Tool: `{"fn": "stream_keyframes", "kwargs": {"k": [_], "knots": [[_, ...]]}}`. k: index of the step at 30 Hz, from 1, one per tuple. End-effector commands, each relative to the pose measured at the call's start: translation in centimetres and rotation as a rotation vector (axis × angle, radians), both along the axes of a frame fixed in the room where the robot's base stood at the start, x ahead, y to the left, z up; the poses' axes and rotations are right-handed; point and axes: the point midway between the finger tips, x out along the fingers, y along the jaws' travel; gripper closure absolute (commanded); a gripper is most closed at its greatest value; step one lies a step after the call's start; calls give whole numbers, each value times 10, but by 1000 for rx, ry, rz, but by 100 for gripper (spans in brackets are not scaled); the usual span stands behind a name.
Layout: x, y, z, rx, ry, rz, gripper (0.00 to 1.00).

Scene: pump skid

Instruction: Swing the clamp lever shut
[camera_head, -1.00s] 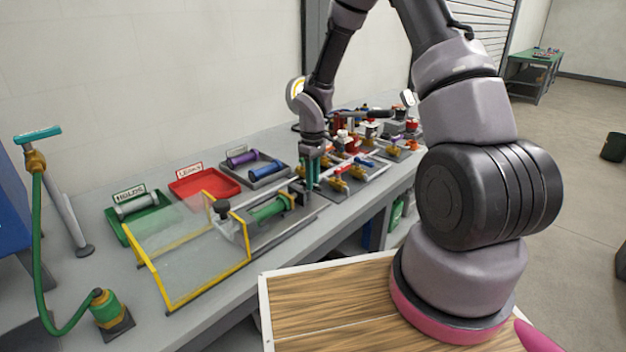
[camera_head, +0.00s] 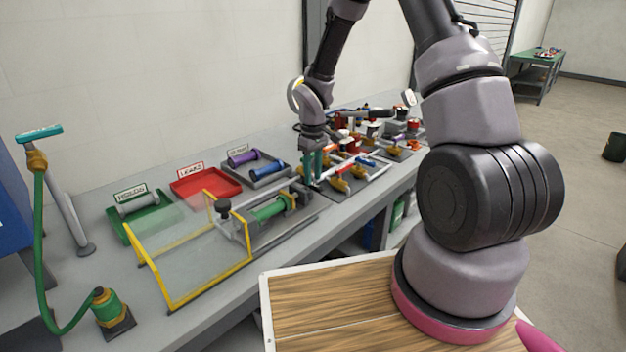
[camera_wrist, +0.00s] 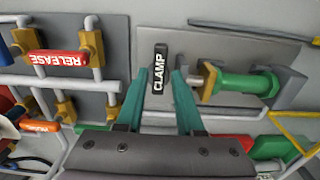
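The clamp lever (camera_wrist: 160,67) is a short black bar with a white CLAMP label in the wrist view. It lies over the grey plate (camera_wrist: 215,42), beside the green cylinder (camera_wrist: 245,83) in its brass-ended holder. My gripper (camera_wrist: 160,80) has two teal fingers spread apart, one on each side of the lever. I cannot tell whether either finger touches it. In the head view my gripper (camera_head: 313,168) points down at the far end of the fixture with the green cylinder (camera_head: 268,208); the lever is not clear there.
In the head view a yellow-framed clear guard (camera_head: 195,250) stands left of the fixture. A red tray (camera_head: 205,185) and a green tray (camera_head: 140,215) lie behind; several valves (camera_head: 345,180) are to the right.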

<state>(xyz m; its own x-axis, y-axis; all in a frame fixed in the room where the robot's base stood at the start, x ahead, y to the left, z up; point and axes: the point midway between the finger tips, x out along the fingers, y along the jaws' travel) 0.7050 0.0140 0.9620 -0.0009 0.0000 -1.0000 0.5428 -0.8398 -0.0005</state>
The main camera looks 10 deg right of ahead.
Motion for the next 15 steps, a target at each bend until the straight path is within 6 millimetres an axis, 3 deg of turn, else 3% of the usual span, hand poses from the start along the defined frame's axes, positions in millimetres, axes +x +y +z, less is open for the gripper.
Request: {"fn": "stream_keyframes", "kwargs": {"k": [9,15], "knots": [[1,-1,64,0,-4,-1,64],[0,-1,84,0,-1,-1,64]]}}
